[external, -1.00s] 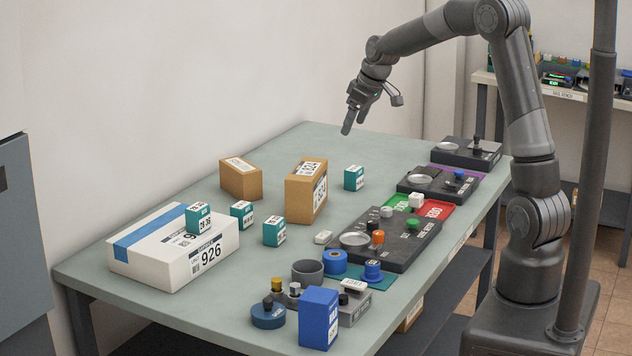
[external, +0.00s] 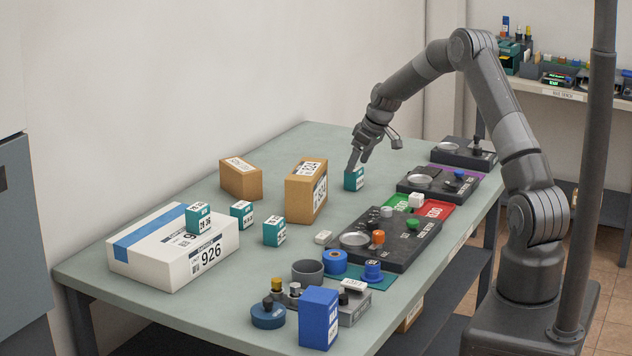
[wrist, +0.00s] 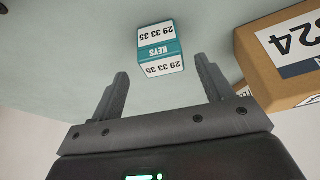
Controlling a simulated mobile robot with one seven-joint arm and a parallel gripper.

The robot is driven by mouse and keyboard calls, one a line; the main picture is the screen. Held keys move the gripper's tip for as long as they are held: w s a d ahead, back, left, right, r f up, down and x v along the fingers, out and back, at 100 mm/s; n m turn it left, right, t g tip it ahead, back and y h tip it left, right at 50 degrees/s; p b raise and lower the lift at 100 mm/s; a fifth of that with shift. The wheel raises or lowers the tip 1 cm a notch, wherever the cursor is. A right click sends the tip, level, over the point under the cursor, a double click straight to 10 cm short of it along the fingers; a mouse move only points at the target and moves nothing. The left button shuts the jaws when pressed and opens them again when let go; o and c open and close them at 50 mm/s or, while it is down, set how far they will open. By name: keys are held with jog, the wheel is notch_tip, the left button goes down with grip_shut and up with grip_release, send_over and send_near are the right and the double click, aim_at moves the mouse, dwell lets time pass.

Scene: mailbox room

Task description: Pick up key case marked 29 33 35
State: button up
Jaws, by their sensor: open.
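The key case marked 29 33 35 (wrist: 160,48) is a small teal and white box with the word KEYS, upside down in the wrist view. It lies ahead of and between my open fingers, apart from them. In the external view, the teal key case (external: 354,179) beneath my gripper stands on the table near the tall brown box. My gripper (external: 358,165) is just above and partly in front of it; its label is too small to read there. In the wrist view my gripper (wrist: 163,88) is open and empty.
A tall brown box (external: 306,191) stands left of the key case, and its corner (wrist: 285,60) shows in the wrist view. Several other teal cases (external: 274,231) stand nearer the white 926 box (external: 175,252). Dark trays (external: 437,184) line the right side.

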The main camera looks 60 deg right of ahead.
aim_at(352, 176)
jog(key=x, duration=0.5)
jog(key=shift+w+a+f, duration=0.15)
jog(key=shift+f, duration=0.25)
jog(key=shift+c, duration=0.3)
jog(key=c, duration=1)
